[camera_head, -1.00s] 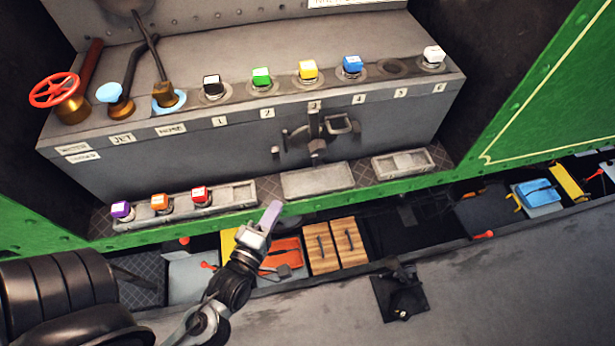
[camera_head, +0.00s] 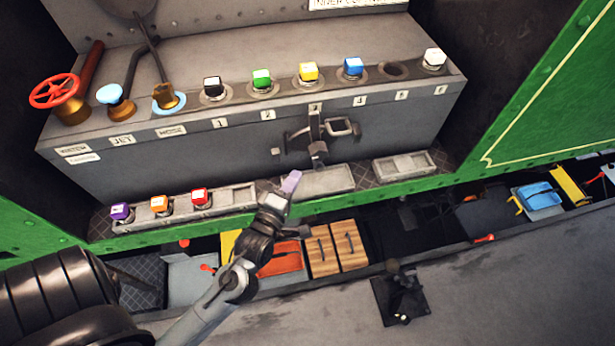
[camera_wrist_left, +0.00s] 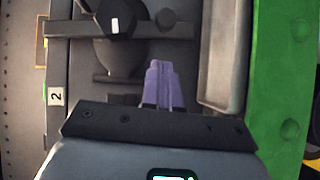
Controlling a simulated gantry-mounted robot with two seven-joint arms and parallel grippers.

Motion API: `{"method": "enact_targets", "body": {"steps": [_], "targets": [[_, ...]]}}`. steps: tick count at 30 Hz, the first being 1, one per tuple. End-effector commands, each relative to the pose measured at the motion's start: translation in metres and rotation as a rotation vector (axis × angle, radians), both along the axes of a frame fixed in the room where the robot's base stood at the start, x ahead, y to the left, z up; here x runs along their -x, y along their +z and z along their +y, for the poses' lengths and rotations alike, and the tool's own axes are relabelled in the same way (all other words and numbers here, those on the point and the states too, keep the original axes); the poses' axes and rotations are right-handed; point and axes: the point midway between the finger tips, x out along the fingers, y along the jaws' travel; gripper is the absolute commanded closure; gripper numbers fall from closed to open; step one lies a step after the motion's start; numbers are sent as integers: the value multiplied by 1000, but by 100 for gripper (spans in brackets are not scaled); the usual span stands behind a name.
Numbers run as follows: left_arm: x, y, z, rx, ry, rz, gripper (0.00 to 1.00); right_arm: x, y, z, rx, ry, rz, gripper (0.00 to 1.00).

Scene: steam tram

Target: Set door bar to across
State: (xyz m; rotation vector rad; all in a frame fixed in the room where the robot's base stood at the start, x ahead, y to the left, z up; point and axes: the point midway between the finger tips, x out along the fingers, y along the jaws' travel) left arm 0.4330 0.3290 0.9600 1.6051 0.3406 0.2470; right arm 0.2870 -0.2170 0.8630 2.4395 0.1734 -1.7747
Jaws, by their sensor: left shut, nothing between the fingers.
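The door bar (camera_head: 315,126) is on the front face of the grey box, below label 3. It looks upright in the head view, with dark brackets and a squarish loop beside it. In the left wrist view a long dark bar (camera_wrist_left: 70,29) runs across the top, with a black knob over it. My left gripper (camera_head: 291,182) has pale purple fingers, which are shut and empty. It is below and left of the bar, in front of the box, apart from the bar. The fingers also show in the left wrist view (camera_wrist_left: 160,68). My right gripper is not in view.
Coloured plugs stand along the box top, including a yellow one (camera_head: 308,72). A red valve wheel (camera_head: 56,91) is at the left. Low grey trays (camera_head: 404,166) and a tray of three plugs lie on the ledge. The green ledge edge (camera_head: 400,189) runs below them.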

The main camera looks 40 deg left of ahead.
Motion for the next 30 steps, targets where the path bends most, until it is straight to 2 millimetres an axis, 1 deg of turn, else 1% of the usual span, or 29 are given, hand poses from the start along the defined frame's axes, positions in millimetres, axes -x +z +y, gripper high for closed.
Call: {"method": "enact_targets", "body": {"steps": [1, 3, 9, 15, 25, 30], "targets": [[-8, 0, -3, 1, -1, -3, 100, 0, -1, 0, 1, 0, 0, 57], [-16, -1, -8, 3, -2, -2, 100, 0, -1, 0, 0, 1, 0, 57], [-31, -3, -14, 1, 0, -1, 100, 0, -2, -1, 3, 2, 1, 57], [-36, -3, -17, 1, -1, 0, 100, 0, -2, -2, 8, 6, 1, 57], [-36, -3, -17, 1, -1, -1, 100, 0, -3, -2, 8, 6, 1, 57], [-39, -6, -18, 13, -10, -20, 100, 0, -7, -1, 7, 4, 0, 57]]}}
